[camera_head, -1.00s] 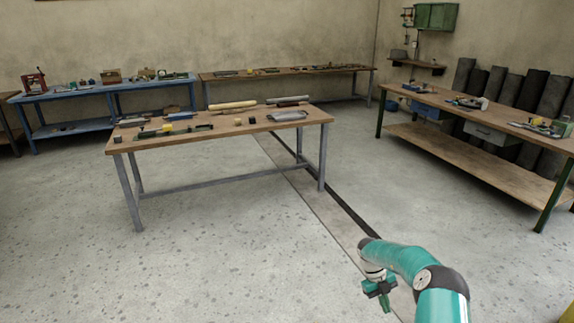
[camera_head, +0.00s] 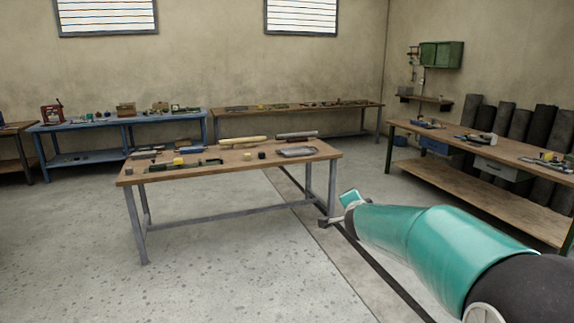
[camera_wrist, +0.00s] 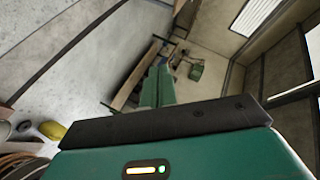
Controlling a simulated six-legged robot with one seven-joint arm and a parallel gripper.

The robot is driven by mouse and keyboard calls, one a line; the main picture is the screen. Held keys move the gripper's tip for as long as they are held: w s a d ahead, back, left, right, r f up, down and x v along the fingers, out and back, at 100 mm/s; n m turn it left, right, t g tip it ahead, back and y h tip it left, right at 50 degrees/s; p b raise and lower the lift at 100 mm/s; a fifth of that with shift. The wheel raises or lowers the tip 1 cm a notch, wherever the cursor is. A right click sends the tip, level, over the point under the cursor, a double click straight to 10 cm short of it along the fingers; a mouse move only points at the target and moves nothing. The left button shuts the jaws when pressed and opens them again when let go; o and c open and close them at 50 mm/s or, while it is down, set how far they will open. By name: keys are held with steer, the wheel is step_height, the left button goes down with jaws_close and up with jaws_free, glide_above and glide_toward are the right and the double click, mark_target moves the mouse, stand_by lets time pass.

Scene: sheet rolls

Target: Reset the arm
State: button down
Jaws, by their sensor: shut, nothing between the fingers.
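My gripper (camera_head: 328,221) shows small at the far end of my teal arm in the head view, in front of the right legs of the middle table. It carries nothing that I can see. In the wrist view the green gripper fingers (camera_wrist: 158,88) lie close together beyond a dark bar, with nothing seen between them. The arm stretches forward from the lower right of the head view, over the floor and apart from the tables.
The middle wooden table (camera_head: 225,172) holds tools, a pale roll (camera_head: 243,140) and a metal tray (camera_head: 296,152). A right workbench (camera_head: 470,143) stands before dark rolls (camera_head: 520,122). A blue bench (camera_head: 75,126) is at back left. Floor at front left is clear.

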steer(key=s+a+r+n+g+y, duration=0.15)
steer(key=s+a+n, duration=0.25)
steer(key=s, duration=0.5)
steer(key=s+a+r+n+g+y, duration=0.1)
steer(key=s+a+r+n+y, duration=0.15)
steer(key=s+n, duration=0.45)
steer(key=s+d+f+n+g+h, duration=0.1)
steer(key=s+f, duration=0.3)
steer(key=s, duration=0.9)
steer(key=s+d+f+n+g, duration=0.1)
steer(key=s+f+g, duration=0.3)
steer(key=s, duration=0.9)
steer(key=shift+s+d+f+n+h, duration=0.35)
steer(key=shift+d+f, duration=0.2)
steer(key=shift+d, duration=0.35)
steer(key=c, duration=2.2)
jaws_free()
steer(key=shift+w+g, duration=0.15)
steer(key=shift+g, duration=0.1)
